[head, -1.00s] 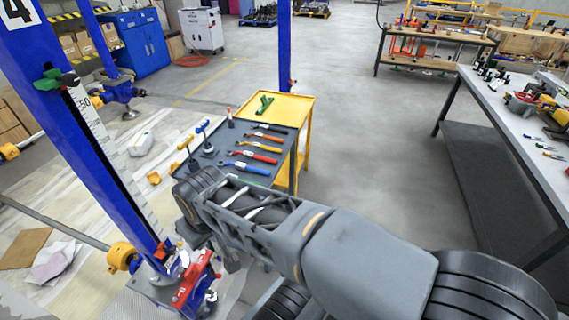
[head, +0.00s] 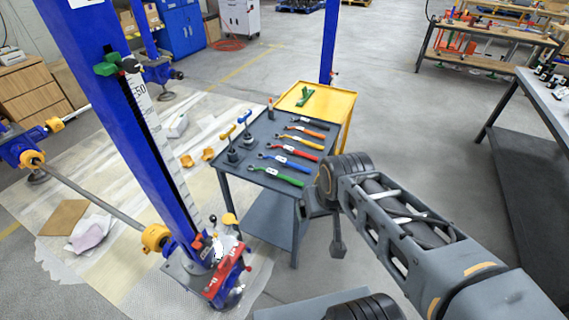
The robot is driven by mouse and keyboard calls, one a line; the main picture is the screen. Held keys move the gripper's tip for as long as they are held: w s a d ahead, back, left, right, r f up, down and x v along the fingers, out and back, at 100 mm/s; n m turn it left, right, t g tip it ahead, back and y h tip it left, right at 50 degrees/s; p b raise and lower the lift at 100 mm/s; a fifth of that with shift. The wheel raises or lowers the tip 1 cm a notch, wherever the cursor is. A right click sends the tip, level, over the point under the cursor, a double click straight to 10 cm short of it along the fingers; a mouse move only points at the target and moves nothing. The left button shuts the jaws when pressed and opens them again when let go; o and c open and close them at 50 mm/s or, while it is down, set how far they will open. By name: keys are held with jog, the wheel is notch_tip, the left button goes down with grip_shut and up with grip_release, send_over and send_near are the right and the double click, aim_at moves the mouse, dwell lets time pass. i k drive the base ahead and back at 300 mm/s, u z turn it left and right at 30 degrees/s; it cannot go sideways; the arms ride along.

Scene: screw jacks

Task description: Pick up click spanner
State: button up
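Several spanners lie side by side on the dark top of a tool cart (head: 262,133). I cannot tell which is the click spanner. My arm reaches in from the lower right and bends just right of the cart. A dark end part, seemingly my gripper (head: 338,246), hangs low beside the cart, apart from the spanners. Its fingers cannot be made out.
A yellow table (head: 338,100) with a green object (head: 304,97) adjoins behind. A blue post (head: 115,110) with a red-and-blue base stands left. A workbench (head: 530,105) is right, with clear floor between.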

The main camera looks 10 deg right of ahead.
aim_at(280, 160)
jog(key=z, duration=1.95)
jog(key=i, duration=1.6)
jog(key=u, duration=3.5)
jog(key=i, duration=0.5)
